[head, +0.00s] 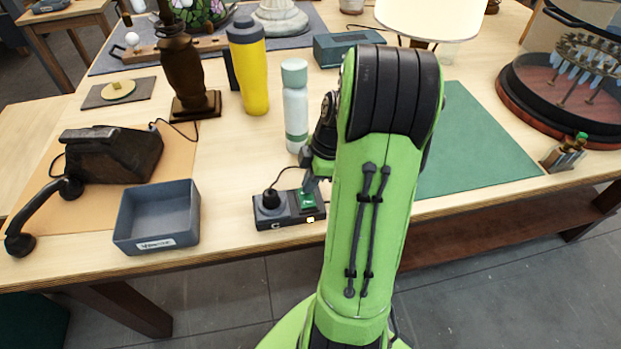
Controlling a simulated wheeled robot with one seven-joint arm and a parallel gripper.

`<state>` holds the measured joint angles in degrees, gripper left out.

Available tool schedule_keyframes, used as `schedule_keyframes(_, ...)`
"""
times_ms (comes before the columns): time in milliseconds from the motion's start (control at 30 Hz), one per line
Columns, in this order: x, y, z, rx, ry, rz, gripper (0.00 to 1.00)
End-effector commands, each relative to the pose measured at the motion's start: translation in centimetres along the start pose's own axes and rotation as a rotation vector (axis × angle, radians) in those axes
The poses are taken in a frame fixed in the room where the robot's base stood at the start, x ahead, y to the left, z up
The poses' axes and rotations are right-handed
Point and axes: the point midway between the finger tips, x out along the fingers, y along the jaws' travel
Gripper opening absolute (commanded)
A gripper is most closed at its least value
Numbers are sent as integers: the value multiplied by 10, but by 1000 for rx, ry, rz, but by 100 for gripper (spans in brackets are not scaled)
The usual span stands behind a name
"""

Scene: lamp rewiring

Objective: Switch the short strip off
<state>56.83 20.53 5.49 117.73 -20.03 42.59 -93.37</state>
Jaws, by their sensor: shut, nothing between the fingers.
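The short strip (287,214) is a small dark grey block near the table's front edge, left of my green arm. A round black plug (270,199) with a cord sits in its left end. A green switch (306,203) shows at its right end, and a small bright spot shows on its front face. My gripper (309,187) is shut and points down at the switch end, with its tips at or just above the switch. I cannot tell whether they touch. The arm hides part of the gripper, and the switch's tilt is too small to read.
A grey open tray (157,242) stands left of the strip, with a black telephone (112,155) behind it. A pale bottle (295,108) stands close behind the gripper, and a yellow tumbler (250,80) farther back. A green mat (480,150) lies clear on the right.

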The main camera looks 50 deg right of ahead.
Motion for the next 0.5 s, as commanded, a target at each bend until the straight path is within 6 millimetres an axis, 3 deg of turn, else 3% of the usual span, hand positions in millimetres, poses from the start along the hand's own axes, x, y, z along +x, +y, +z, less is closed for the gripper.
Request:
schedule_keyframes(200, 6, 4, 1, 21, 1, -81, 0)
schedule_keyframes(500, 6, 2, 2, 22, 0, -71, 0)
